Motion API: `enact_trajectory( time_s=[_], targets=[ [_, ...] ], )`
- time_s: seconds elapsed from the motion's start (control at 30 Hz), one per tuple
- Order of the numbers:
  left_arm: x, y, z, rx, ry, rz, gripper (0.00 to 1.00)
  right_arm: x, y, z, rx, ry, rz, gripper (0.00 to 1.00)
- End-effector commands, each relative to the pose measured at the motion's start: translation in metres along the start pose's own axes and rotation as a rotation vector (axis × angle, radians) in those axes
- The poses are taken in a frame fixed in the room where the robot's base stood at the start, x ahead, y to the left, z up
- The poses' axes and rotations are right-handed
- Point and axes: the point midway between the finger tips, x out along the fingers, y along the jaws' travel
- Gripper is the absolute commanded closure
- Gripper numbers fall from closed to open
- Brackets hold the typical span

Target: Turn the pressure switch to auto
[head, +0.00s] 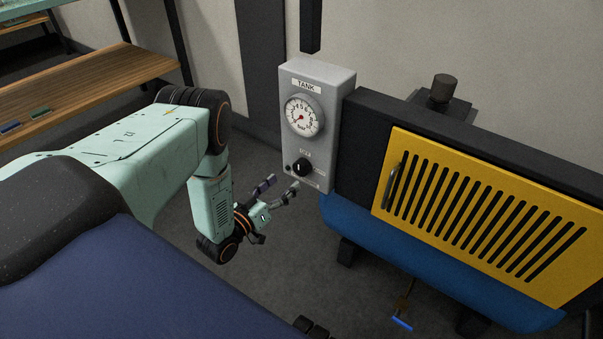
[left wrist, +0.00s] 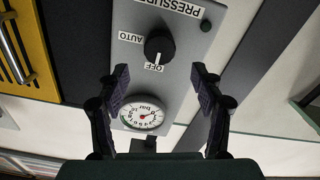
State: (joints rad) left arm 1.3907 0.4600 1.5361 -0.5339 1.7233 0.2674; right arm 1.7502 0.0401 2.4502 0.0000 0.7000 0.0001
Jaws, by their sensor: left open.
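The pressure switch is a black round knob (head: 303,166) low on a grey box (head: 318,125) below the TANK gauge. In the left wrist view the knob (left wrist: 159,45) appears upside down, between the fingers and beyond their tips. Its white mark points at the OFF label (left wrist: 154,67); the AUTO label (left wrist: 130,37) is to the left in that picture. My left gripper (head: 283,183) is open and empty, just in front of and below the knob, with a gap visible. Its two fingers also show in the left wrist view (left wrist: 161,78). My right gripper is not in view.
The round gauge (head: 305,115) sits above the knob. A yellow slotted panel (head: 470,215) with a handle and a blue tank (head: 430,260) stand to the right. A wooden shelf (head: 80,90) is at the left. The floor below the box is open.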

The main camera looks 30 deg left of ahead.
Motion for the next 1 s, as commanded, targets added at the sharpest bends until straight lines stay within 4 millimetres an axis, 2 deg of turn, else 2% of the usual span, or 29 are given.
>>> enact_trajectory(
  time_s=[0.3, 0.43, 0.6, 0.83, 1.0],
  targets=[
    [0.05, 0.001, 0.002, 0.001, 0.002, 0.002, 0.34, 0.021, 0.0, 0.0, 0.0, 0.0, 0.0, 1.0],
    [0.063, 0.002, 0.003, 0.002, -0.001, 0.001, 0.34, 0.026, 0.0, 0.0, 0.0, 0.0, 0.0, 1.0],
    [0.07, 0.005, 0.002, 0.001, -0.002, 0.003, 0.34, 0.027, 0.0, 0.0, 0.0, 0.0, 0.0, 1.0],
    [0.07, 0.004, 0.002, 0.001, -0.003, 0.002, 0.34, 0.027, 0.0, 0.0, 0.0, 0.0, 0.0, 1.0],
    [0.07, 0.004, 0.002, 0.001, -0.003, 0.002, 0.49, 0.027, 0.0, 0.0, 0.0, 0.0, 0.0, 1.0]
  ],
)
